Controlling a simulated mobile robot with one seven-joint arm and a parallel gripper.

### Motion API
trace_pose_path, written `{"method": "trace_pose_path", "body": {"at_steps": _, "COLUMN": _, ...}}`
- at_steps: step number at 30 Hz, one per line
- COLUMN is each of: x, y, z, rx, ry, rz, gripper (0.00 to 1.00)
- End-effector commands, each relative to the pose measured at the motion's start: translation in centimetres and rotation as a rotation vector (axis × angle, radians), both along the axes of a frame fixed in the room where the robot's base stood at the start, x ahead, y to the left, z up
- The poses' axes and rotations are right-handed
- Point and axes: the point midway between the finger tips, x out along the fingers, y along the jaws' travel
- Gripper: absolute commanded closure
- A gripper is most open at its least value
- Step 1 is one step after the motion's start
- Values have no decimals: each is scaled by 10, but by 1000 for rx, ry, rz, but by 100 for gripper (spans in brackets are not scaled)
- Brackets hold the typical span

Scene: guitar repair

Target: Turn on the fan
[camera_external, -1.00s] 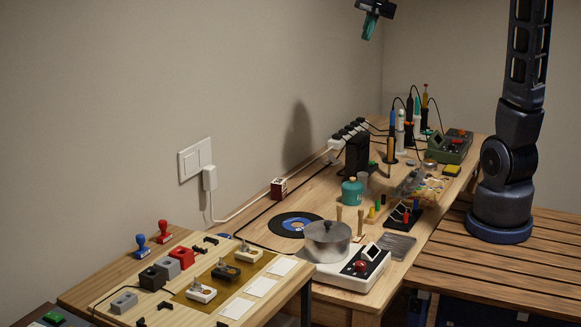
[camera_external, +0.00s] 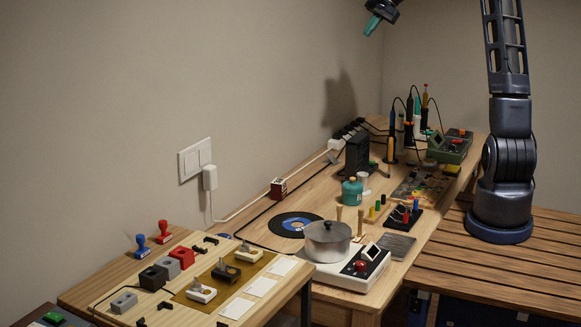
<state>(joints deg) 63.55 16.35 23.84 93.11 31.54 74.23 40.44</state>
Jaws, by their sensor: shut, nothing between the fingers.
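The fan seems to be the black upright box-like unit (camera_external: 357,156) near the back of the long workbench, close to the wall. Its switch is too small to make out. My gripper (camera_external: 372,27) is at the top of the view, high above the bench and well clear of the black unit. Its teal fingers point down and to the left, and they are shut with nothing in them.
A power strip (camera_external: 345,134) with several plugs lies behind the black unit. A teal bottle (camera_external: 352,191), soldering tools (camera_external: 391,138) and a green device (camera_external: 449,147) stand around it. A pot (camera_external: 327,240) is at the front. The air above the bench is clear.

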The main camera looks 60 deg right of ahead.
Motion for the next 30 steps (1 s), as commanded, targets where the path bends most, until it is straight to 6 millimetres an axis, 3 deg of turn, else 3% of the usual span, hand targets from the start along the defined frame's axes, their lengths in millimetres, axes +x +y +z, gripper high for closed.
{"method": "trace_pose_path", "body": {"at_steps": 7, "x": -2, "y": -44, "z": -8, "rx": 76, "ry": -11, "rz": -82, "gripper": 100}}
{"method": "trace_pose_path", "body": {"at_steps": 16, "x": -2, "y": -40, "z": -71, "rx": 75, "ry": -7, "rz": -77, "gripper": 100}}
{"method": "trace_pose_path", "body": {"at_steps": 22, "x": -3, "y": -40, "z": -132, "rx": 78, "ry": -6, "rz": -76, "gripper": 100}}
{"method": "trace_pose_path", "body": {"at_steps": 30, "x": -2, "y": -40, "z": -236, "rx": 78, "ry": -8, "rz": -77, "gripper": 100}}
